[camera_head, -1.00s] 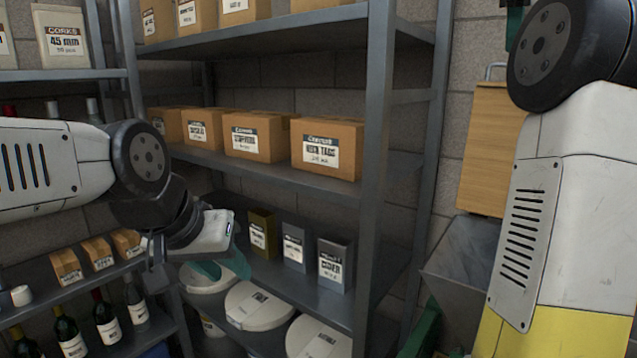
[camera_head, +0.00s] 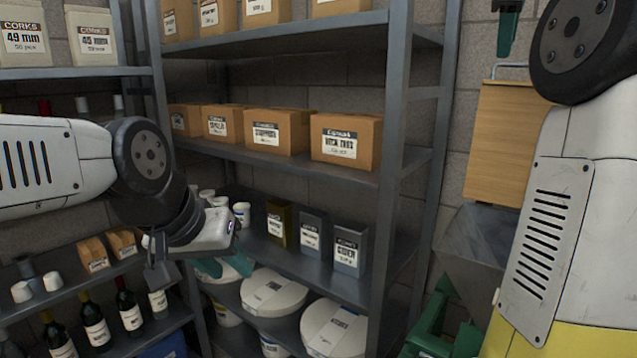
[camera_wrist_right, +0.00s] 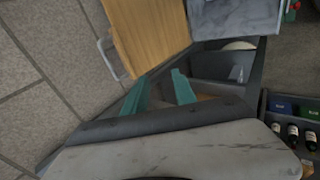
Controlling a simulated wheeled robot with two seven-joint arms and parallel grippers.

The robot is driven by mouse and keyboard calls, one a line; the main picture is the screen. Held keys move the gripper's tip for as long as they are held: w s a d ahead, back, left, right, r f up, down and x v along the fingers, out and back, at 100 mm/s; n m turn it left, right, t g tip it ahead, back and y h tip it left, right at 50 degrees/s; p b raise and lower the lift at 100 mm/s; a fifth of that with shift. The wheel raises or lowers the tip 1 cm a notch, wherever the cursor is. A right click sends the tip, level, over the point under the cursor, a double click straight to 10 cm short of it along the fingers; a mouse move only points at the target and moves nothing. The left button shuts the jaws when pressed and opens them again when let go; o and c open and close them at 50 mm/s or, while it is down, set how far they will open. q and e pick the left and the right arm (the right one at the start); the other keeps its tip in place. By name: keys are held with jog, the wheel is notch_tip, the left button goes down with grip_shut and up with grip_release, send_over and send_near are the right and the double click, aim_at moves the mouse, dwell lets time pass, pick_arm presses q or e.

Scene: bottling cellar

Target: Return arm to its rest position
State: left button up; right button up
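My left arm comes in from the left in the head view. Its gripper (camera_head: 224,267) points down in front of the shelving, with its two teal fingers apart and nothing visible between them. My right arm stands raised at the right edge of the head view; a teal finger of its gripper (camera_head: 508,32) seems to show at the top, in front of the wall. In the right wrist view the right gripper (camera_wrist_right: 160,84) has its two teal fingers apart, with nothing between them.
A metal shelf (camera_head: 420,38) carries cardboard boxes (camera_head: 345,143), small tins (camera_head: 347,255) and white lidded tubs (camera_head: 273,293). Bottles (camera_head: 130,308) stand on the lower left shelf. A wooden board (camera_head: 505,140) and a grey hopper (camera_head: 470,245) are near the right arm.

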jog(key=s+a+f+m+y, duration=0.2)
jog(key=s+a+f, duration=0.4)
jog(key=f, duration=0.6)
jog(key=s+a+f+m+y, duration=0.2)
jog(key=s+a+f+m, duration=0.2)
jog(key=s+a+f, duration=0.3)
jog(key=s+a+f+m+y, duration=0.2)
jog(key=s+a+f, duration=0.5)
jog(key=f, duration=1)
jog(key=shift+s+a+m+g, duration=0.2)
jog(key=shift+a+m+g, duration=0.1)
jog(key=shift+a+m, duration=0.45)
